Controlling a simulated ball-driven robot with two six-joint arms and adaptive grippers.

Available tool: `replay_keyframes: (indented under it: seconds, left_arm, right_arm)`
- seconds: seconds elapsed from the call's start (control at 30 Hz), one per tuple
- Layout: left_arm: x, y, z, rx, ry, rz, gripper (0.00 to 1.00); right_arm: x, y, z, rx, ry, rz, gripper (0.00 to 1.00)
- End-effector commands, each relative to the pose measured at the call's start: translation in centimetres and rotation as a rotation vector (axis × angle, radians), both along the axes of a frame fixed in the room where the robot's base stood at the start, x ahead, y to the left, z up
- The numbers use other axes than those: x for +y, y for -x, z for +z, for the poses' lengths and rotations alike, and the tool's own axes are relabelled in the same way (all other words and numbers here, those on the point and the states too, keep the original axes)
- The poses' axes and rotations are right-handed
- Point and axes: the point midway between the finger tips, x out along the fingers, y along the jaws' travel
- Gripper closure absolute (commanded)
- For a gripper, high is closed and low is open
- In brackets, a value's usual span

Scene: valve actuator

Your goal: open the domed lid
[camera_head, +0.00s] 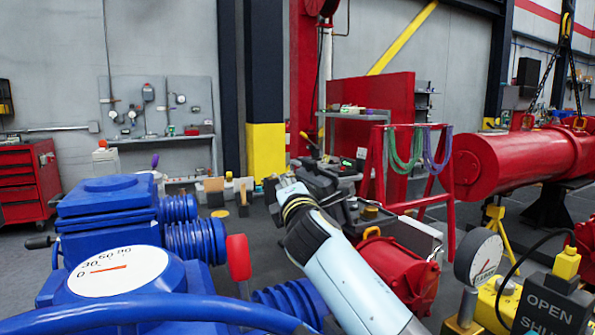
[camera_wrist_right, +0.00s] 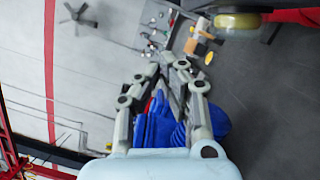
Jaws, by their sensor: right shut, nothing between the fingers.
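A blue valve actuator (camera_head: 110,205) fills the lower left of the head view, with a white dial (camera_head: 118,270) on its rounded housing and a red knob (camera_head: 238,257) at its right side. I cannot tell for certain which part is the domed lid. My right gripper (camera_head: 312,145) is at the end of the light blue arm, right of the actuator and apart from it in the picture. In the right wrist view, my right gripper (camera_wrist_right: 168,65) has its fingertips together and empty, with blue actuator parts (camera_wrist_right: 158,130) behind the fingers. My left gripper is not in view.
A red cylinder (camera_head: 400,275), a pressure gauge (camera_head: 478,257) and a black OPEN/SHUT box (camera_head: 550,305) stand at the lower right. A red rack with hanging slings (camera_head: 405,150) is behind. A red tool cabinet (camera_head: 28,180) stands far left. Grey floor lies between.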

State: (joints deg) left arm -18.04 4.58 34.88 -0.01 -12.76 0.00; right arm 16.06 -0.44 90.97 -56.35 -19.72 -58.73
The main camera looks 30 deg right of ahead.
Motion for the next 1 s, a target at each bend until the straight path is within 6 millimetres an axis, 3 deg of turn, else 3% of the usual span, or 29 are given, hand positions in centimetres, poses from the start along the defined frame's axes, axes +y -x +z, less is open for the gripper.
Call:
replay_keyframes:
  seconds: [0.2,0.43,0.87,1.0]
  left_arm:
    - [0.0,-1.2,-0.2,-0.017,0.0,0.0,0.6]
    - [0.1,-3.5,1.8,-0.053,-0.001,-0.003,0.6]
    - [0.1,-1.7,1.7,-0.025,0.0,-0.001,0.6]
    - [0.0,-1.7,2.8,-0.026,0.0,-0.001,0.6]
  right_arm:
    - [-1.5,-4.2,0.5,0.001,0.002,-0.001,1.0]
    - [-4.3,-3.7,1.8,0.001,0.002,-0.001,1.0]
    - [-4.9,-3.7,1.8,0.001,-0.001,0.0,1.0]
    - [-5.6,-3.6,2.7,-0.001,-0.04,-0.001,1.0]
